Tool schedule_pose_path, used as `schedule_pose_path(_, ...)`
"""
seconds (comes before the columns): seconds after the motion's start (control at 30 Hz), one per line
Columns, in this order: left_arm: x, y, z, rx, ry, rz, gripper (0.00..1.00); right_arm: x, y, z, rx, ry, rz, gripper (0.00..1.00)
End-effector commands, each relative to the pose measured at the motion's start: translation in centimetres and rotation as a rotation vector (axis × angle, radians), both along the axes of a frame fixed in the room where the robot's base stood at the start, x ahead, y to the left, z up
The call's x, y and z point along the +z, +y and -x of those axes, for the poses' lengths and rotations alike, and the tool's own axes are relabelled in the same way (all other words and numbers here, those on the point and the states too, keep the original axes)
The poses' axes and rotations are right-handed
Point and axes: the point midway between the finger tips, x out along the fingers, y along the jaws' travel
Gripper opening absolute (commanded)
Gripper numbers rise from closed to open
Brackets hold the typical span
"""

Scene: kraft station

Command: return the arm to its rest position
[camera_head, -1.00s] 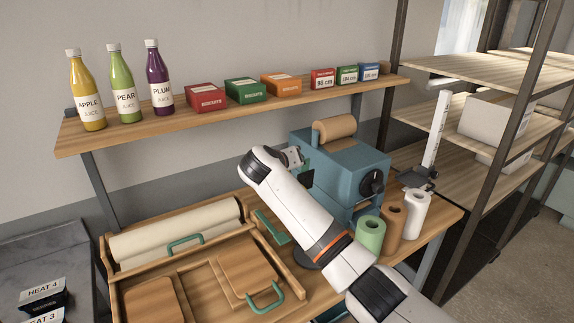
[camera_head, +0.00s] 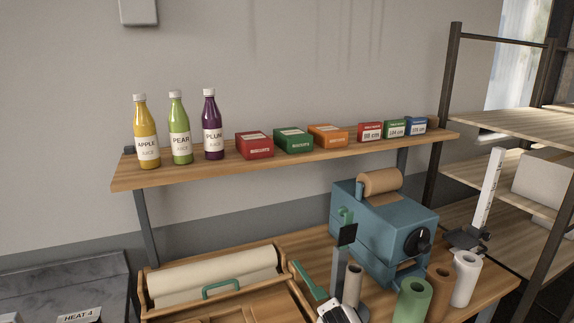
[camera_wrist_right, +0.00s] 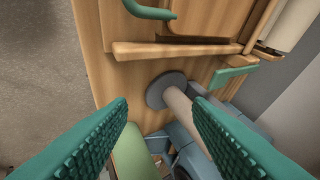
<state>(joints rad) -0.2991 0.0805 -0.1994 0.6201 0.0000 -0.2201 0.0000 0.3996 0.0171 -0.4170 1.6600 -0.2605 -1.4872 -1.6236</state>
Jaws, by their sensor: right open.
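My right gripper (camera_wrist_right: 161,101) shows in the right wrist view as two green ribbed fingers spread apart, with nothing held between them. Past the fingertips stand a pale brown tube (camera_wrist_right: 180,103) on a dark round base (camera_wrist_right: 166,90) and a green roll (camera_wrist_right: 134,152); no contact shows. In the head view only a white part of my right arm (camera_head: 338,312) shows at the bottom edge, below the tube (camera_head: 352,286). My left gripper is in neither view.
The blue machine (camera_head: 385,232) stands on the wooden bench beside green (camera_head: 412,303), brown (camera_head: 440,284) and white (camera_head: 466,278) rolls. A wooden shelf (camera_head: 290,165) with bottles and boxes is above. A wooden case (camera_head: 215,300) lies left of the machine.

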Motion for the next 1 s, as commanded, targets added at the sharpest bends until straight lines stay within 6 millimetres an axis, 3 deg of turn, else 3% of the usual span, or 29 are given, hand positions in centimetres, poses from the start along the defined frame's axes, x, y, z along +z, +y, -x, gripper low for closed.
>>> schedule_pose_path(0.03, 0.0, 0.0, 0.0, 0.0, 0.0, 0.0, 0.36, -2.3, -0.7, 3.3, -0.121, 0.021, -0.126, 0.46)
schedule_pose_path(0.2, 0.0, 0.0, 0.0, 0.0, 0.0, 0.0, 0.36, -6.6, -3.0, 13.7, -0.6, 0.068, -0.518, 0.46)
schedule_pose_path(0.4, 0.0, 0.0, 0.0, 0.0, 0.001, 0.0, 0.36, -7.6, -5.0, 22.0, -1.016, 0.093, -0.763, 0.46)
schedule_pose_path(0.6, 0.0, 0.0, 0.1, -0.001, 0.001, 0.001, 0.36, -7.3, -6.3, 27.3, -1.29, 0.097, -0.889, 0.46)
schedule_pose_path(0.8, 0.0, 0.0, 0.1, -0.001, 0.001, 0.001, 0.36, -6.4, -7.1, 31.3, -1.505, 0.094, -0.97, 0.46)
schedule_pose_path(0.93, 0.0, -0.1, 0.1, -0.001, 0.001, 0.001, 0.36, -5.9, -7.6, 33.4, -1.624, 0.086, -1.007, 0.46)
schedule_pose_path(1.0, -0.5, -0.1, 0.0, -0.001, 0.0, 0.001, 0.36, -8.0, -7.5, 32.6, -1.617, 0.091, -0.999, 0.46)
